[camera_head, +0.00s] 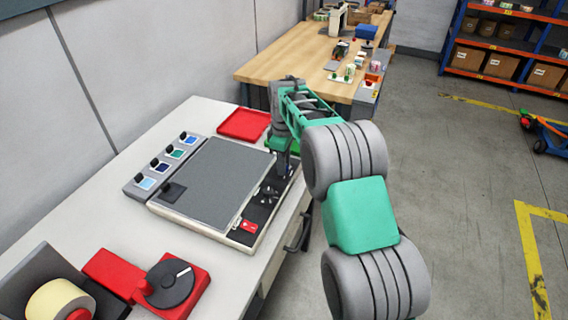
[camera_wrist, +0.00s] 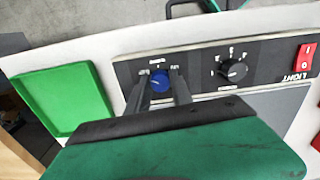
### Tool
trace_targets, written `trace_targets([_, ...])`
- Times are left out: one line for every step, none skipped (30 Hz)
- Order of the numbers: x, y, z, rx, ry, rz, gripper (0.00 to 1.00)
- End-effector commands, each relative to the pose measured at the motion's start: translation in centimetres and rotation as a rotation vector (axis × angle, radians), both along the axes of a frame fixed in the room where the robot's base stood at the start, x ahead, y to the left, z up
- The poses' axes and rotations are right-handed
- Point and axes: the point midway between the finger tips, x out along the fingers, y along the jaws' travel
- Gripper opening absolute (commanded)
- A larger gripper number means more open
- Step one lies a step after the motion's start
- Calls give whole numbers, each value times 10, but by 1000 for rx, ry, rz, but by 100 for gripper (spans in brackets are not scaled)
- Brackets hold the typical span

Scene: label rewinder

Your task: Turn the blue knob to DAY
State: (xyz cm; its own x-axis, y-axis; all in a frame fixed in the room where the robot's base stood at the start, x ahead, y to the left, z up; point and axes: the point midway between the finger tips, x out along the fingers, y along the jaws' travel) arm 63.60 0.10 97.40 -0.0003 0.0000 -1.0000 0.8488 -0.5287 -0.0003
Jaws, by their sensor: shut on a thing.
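The blue knob (camera_wrist: 160,81) sits on a dark control strip (camera_wrist: 205,66) in the wrist view. My gripper (camera_wrist: 164,80) has one finger on each side of the knob and is shut on it. The labels around the blue knob are too small and partly covered to read, so its setting cannot be told. In the head view my gripper (camera_head: 283,168) is over the far right end of the panel (camera_head: 262,200), and the blue knob is hidden there.
A black knob (camera_wrist: 233,70) and a red LIGHT switch (camera_wrist: 305,57) share the strip beside the blue knob. A green tray (camera_wrist: 62,100) lies nearby. In the head view, a red tray (camera_head: 244,124) and a red device with a black dial (camera_head: 172,284) stand on the table.

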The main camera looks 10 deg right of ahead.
Motion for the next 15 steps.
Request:
trace_targets([0,0,1,0,-1,6,0])
trace_targets([0,0,1,0,-1,8,0])
trace_targets([0,0,1,0,-1,10,0])
trace_targets([0,0,1,0,-1,11,0])
trace_targets([0,0,1,0,-1,11,0])
trace_targets([0,0,1,0,-1,12,0])
trace_targets([0,0,1,0,-1,11,0])
trace_targets([0,0,1,0,-1,11,0])
trace_targets([0,0,1,0,-1,11,0])
trace_targets([0,0,1,0,-1,11,0])
trace_targets([0,0,1,0,-1,11,0])
trace_targets([0,0,1,0,-1,11,0])
trace_targets([0,0,1,0,-1,11,0])
trace_targets([0,0,1,0,-1,11,29])
trace_targets([0,0,1,0,-1,11,32])
